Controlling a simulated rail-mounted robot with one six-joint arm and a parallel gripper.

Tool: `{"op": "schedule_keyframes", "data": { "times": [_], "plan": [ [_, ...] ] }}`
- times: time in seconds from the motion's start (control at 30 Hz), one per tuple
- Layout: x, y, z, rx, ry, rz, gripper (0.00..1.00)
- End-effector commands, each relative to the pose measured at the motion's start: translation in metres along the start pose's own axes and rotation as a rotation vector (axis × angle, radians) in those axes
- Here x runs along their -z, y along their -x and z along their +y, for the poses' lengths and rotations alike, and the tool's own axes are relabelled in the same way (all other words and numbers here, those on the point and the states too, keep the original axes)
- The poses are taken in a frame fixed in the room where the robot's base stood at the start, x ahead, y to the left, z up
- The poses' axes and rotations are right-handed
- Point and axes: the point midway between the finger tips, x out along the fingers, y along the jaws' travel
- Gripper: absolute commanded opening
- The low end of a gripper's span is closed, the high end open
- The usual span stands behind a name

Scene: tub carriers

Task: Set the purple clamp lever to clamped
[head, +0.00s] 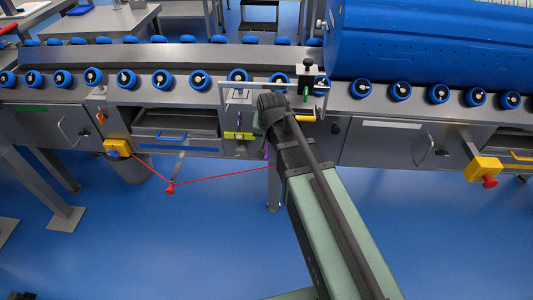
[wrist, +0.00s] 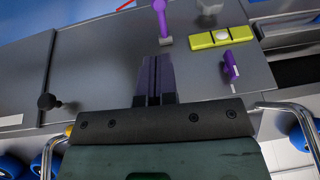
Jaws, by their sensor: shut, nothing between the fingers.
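A purple lever (wrist: 160,14) with a long stem shows at the top of the wrist view, rising from a small grey block on the grey panel. In the head view a sliver of purple (head: 266,151) shows beside my arm, which hides most of that spot. A second, smaller purple part (wrist: 231,66) with a white mark sits to the right in the wrist view. I cannot tell for sure which is the clamp lever, nor read its setting. My gripper (wrist: 156,58) is shut and empty, its fingertips pointing toward the stemmed lever, seemingly short of it.
A yellow-green plate (wrist: 222,38) lies right of the lever. A black knob (wrist: 47,101) is at the left. A red cord (head: 220,178) hangs below the bench. A large blue drum (head: 430,45) lies on the rollers at right. The blue floor in front is mostly clear.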

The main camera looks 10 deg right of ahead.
Motion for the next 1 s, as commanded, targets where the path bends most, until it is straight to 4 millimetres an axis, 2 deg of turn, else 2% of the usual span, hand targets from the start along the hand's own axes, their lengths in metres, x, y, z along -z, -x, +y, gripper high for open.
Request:
{"op": "schedule_keyframes", "data": {
  "times": [0.17,0.27,0.37,0.6,0.73,0.83,1.0],
  "plan": [
    [0.000,-0.001,0.000,0.000,0.001,-0.001,0.00],
    [-0.001,-0.009,0.000,0.000,0.001,-0.001,0.00],
    [-0.002,-0.023,0.001,-0.001,0.002,-0.002,0.00],
    [-0.003,-0.073,0.001,-0.001,0.002,-0.002,0.00],
    [-0.003,-0.095,0.001,-0.001,0.002,-0.002,0.00],
    [-0.002,-0.102,0.001,-0.001,0.002,-0.002,0.00],
    [-0.001,-0.100,0.001,-0.001,0.002,-0.002,0.00]
  ]
}}
